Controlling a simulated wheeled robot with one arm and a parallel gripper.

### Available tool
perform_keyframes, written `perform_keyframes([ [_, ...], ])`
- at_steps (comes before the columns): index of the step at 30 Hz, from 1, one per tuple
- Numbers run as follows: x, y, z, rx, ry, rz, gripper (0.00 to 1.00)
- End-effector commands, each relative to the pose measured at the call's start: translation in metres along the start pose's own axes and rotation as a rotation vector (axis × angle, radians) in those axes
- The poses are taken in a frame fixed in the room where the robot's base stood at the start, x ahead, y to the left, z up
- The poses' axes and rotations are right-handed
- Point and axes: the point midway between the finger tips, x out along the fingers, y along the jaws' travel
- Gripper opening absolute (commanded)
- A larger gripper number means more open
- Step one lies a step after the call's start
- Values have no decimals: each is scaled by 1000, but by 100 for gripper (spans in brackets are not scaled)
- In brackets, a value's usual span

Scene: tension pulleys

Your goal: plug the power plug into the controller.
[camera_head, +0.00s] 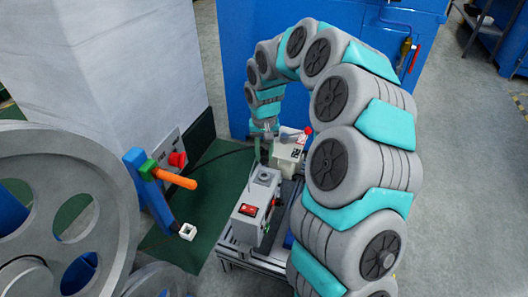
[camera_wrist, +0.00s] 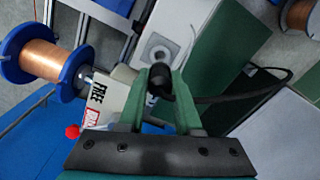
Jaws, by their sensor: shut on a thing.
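My gripper (camera_wrist: 162,84) is shut on the black power plug (camera_wrist: 160,78), which sits between its green fingertips. A black cable (camera_wrist: 240,94) runs from the plug to the right in the wrist view. The grey controller (camera_head: 257,204) has a red switch on its front and a round socket (camera_head: 265,177) on its top. The socket also shows in the wrist view (camera_wrist: 159,52), just beyond the plug, with a visible gap in the picture. The exact distance is unclear. In the head view my gripper (camera_head: 258,150) is behind the controller, and the plug is hard to make out.
A white box with lettering (camera_wrist: 104,98) stands beside the gripper, close to its left finger. A blue spool of copper wire (camera_wrist: 40,58) is at the left. A large grey pulley wheel (camera_head: 105,190) and an orange lever (camera_head: 175,180) stand left of the controller.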

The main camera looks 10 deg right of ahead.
Motion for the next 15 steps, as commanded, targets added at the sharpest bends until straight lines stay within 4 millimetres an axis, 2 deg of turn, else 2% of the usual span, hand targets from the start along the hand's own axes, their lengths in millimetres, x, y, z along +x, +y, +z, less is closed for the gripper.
perform_keyframes([
  [15, 41, 0, 1, 1, -4, 0, 0],
])
